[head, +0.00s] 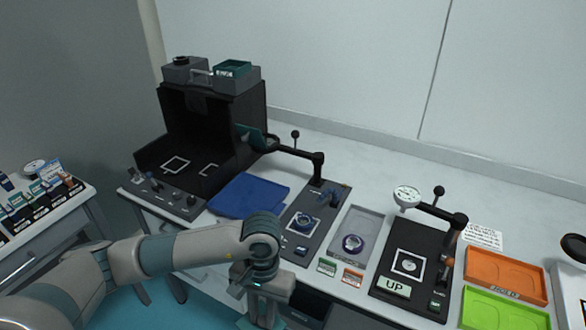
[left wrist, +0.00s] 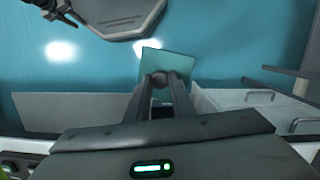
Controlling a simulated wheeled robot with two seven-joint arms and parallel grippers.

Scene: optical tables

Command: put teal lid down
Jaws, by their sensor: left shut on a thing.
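The teal lid (left wrist: 166,63) is a flat, pale teal square plate held between the fingertips of my left gripper (left wrist: 165,82) in the left wrist view. My left gripper also shows in the head view (head: 262,312) at the bottom, in front of the white bench's front edge and pointing down. The fingers are shut on the lid, which hangs over the teal floor, apart from the bench top. In the head view the fingertips and most of the lid are cut off or hard to make out. My right gripper is in neither view.
On the bench stand a black open-fronted box (head: 183,128), a blue mat (head: 248,195), two dark fixtures with lever arms (head: 326,205) (head: 403,266), a grey tray (head: 371,222), an orange tray (head: 492,262) and a green tray (head: 503,314). A side cart (head: 52,232) stands left.

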